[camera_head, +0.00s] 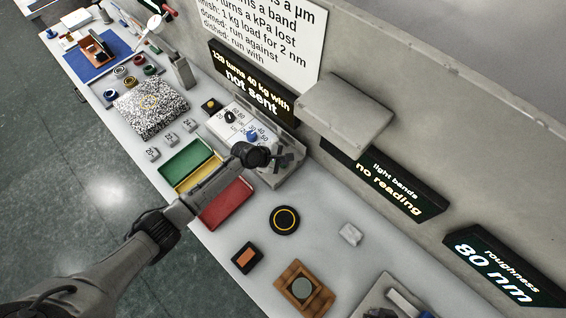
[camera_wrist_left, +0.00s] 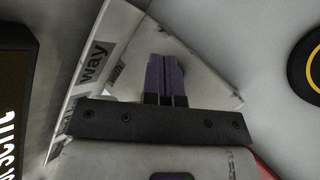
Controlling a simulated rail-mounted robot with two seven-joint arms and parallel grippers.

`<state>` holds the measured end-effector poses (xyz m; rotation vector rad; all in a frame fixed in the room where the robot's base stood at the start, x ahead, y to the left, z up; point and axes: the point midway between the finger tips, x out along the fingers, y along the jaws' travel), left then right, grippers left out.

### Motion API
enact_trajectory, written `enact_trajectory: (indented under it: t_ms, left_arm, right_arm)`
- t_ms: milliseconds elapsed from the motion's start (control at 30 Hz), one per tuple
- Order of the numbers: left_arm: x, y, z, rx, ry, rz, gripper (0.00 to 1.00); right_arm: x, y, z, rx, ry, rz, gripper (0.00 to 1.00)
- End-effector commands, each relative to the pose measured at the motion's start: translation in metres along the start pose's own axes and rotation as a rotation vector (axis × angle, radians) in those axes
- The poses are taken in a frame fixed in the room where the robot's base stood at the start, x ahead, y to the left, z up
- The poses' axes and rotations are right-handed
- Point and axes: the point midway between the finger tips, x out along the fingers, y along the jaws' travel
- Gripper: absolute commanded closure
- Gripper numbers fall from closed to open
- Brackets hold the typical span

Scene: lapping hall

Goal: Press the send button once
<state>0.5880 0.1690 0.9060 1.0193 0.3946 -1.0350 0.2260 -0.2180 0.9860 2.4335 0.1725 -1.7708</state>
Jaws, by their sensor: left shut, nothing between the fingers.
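My left arm reaches in from the lower left of the head view. Its gripper (camera_head: 287,159) is over the right end of the control panel (camera_head: 240,105), close to a grey box-like part there. In the left wrist view the two dark purple fingers (camera_wrist_left: 166,78) are together with nothing between them, above a pale surface bearing the word "way". No label reading "send" is legible. My right gripper is not seen.
Green (camera_head: 186,158), yellow and red trays (camera_head: 227,203) lie in front of the panel. A black disc with a yellow ring (camera_head: 285,220) sits to the right. A grey block (camera_head: 345,108) juts from the wall above.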

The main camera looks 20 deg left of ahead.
Motion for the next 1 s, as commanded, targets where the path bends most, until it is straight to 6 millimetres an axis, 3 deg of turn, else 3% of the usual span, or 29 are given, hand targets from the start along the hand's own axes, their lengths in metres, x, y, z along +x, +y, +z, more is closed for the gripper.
enact_trajectory:
  t_ms: [1000]
  left_arm:
    - [0.0060, -0.0045, -0.0044, 0.000, 0.000, 0.000, 1.00]
  right_arm:
    - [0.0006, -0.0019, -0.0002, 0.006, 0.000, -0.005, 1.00]
